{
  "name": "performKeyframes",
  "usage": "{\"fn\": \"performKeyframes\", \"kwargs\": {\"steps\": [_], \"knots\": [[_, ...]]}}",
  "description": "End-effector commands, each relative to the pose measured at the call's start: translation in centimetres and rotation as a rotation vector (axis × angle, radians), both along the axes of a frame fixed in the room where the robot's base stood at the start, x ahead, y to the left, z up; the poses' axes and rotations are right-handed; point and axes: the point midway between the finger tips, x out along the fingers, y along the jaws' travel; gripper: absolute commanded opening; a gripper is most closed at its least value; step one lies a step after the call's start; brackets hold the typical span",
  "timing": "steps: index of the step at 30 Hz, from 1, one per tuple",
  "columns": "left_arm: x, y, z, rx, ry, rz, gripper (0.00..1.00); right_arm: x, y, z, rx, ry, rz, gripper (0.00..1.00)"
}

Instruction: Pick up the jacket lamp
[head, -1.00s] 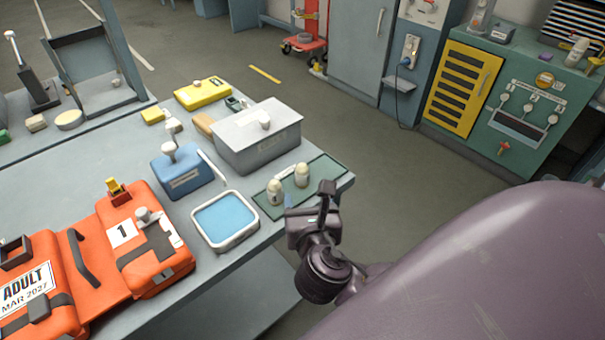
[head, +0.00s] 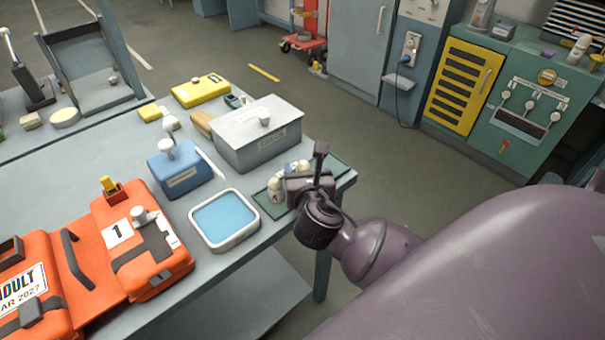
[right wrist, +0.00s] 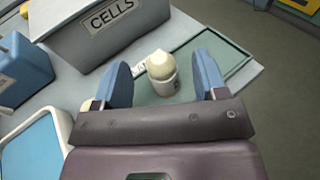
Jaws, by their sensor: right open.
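Two small cream-topped white cylinders stand on a green mat (right wrist: 215,48) at the table corner; I take them for jacket lamps. In the head view the near lamp (head: 275,189) is clear, while the far lamp (head: 304,166) is partly hidden by my right gripper (head: 310,178). In the right wrist view the far lamp (right wrist: 161,75) stands upright between the two blue fingers of my open right gripper (right wrist: 162,80), with gaps on both sides. A bit of the near lamp (right wrist: 86,105) shows beside the left finger. My left gripper is not in view.
A grey box marked CELLS (head: 257,140) stands close behind the mat. A white-rimmed blue tray (head: 225,244) and a blue box (head: 180,170) are to the left. Orange cases (head: 120,250) lie further left. The floor right of the table edge is clear.

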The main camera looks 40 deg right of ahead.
Motion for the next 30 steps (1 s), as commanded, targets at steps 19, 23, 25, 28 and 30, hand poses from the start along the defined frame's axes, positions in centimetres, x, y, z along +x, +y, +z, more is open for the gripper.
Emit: {"fn": "performKeyframes", "kwargs": {"steps": [19, 23, 25, 28, 30], "knots": [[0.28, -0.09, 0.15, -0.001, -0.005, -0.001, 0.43, 0.60, -0.37, -0.12, 0.000, 0.000, -0.001, 0.12], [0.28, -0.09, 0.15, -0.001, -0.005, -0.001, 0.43, 0.60, -0.36, -0.10, 0.001, 0.000, 0.000, 0.10], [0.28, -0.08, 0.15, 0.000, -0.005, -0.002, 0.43, 0.61, -0.36, -0.09, 0.001, 0.000, 0.000, 0.10], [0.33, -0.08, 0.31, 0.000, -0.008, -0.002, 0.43, 0.62, -0.36, 0.20, 0.000, -0.002, 0.000, 0.10], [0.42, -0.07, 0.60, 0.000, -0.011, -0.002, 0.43, 0.65, -0.36, 0.78, 0.000, -0.004, 0.000, 0.10]]}}
